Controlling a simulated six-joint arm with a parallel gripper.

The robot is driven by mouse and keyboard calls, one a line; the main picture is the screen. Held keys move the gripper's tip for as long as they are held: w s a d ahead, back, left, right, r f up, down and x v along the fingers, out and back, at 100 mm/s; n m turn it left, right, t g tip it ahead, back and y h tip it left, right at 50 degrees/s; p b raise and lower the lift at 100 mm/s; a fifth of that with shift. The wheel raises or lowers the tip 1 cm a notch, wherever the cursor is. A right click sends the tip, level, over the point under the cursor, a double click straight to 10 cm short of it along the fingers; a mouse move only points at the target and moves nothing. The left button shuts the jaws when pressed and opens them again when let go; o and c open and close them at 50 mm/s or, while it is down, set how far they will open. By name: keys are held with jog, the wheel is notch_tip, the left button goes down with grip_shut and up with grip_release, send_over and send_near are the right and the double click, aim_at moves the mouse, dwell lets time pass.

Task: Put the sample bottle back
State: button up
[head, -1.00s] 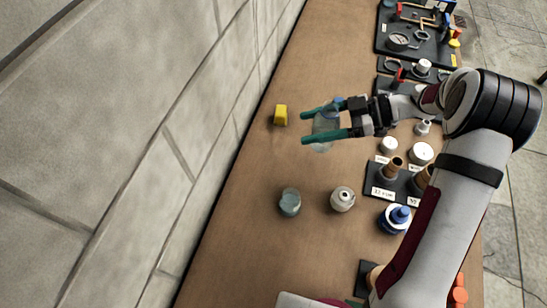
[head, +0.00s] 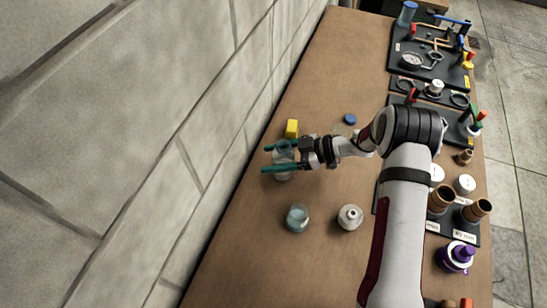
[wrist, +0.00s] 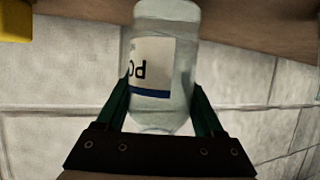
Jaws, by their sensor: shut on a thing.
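A clear bottle (head: 283,156) with a white and dark blue label is held between the teal fingers of my gripper (head: 265,158), close to the stone wall. In the wrist view the bottle (wrist: 165,60) appears inverted, with partly readable lettering, and my gripper (wrist: 160,105) has a finger on each side of it. A blue round cap (head: 350,119) lies on the bench to the right of my gripper. I cannot tell whether the bottle touches the bench.
A glass jar (head: 298,218) and a white bottle (head: 350,217) stand in front. Black trays with fittings (head: 435,60) line the right side. The wall (head: 170,130) bounds the left. The bench (head: 250,260) is bare at front left.

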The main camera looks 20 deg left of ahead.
jog(key=shift+f, duration=0.35)
jog(key=o, duration=1.5)
jog(key=shift+f, duration=0.15)
